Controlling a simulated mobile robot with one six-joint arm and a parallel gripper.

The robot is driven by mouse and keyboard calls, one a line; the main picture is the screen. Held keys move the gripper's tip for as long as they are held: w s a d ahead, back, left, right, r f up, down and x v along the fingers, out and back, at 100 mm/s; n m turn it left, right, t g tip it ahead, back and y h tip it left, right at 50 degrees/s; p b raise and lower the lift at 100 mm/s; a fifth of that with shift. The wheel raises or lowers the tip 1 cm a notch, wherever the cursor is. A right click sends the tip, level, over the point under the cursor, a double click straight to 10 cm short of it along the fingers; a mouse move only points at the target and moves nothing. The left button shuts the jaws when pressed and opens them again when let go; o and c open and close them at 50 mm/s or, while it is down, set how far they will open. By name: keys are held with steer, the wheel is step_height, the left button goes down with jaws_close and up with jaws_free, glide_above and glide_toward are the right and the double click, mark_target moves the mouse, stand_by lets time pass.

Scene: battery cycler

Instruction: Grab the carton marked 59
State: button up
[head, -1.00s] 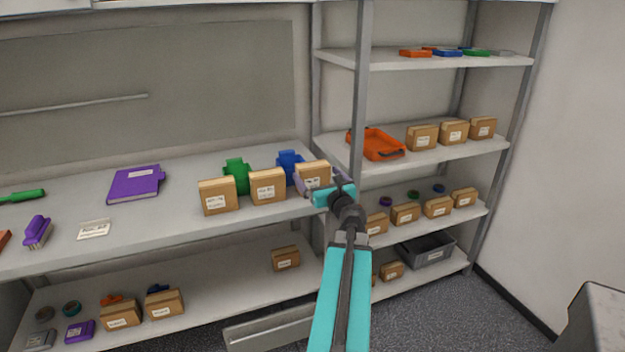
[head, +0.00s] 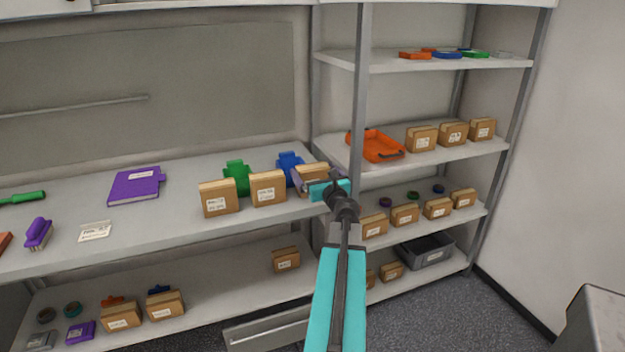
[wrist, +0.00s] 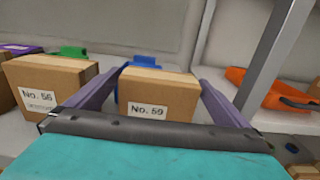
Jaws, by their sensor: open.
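The carton marked 59 (wrist: 158,97) is a brown box with a white label reading "No. 59", in the middle of the wrist view. In the head view the carton (head: 313,171) stands near the right end of the workbench shelf, partly hidden by my gripper (head: 316,184). In the wrist view my gripper (wrist: 150,98) is open, with one purple finger on each side of the carton. Whether the fingers touch its sides I cannot tell. The gripper's dark crossbar and teal body hide the carton's lower edge.
A carton marked 56 (wrist: 47,85) stands close to the left of the left finger. A blue item (head: 290,166) and a green item (head: 237,177) are behind the cartons. A grey shelf post (head: 359,90) and an orange tray (head: 376,145) are to the right.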

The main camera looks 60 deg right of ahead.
steer(key=shift+w+d, duration=0.45)
steer(key=shift+w, duration=0.15)
steer(key=shift+c, duration=0.4)
steer(key=c, duration=1)
steer(key=shift+r, duration=0.1)
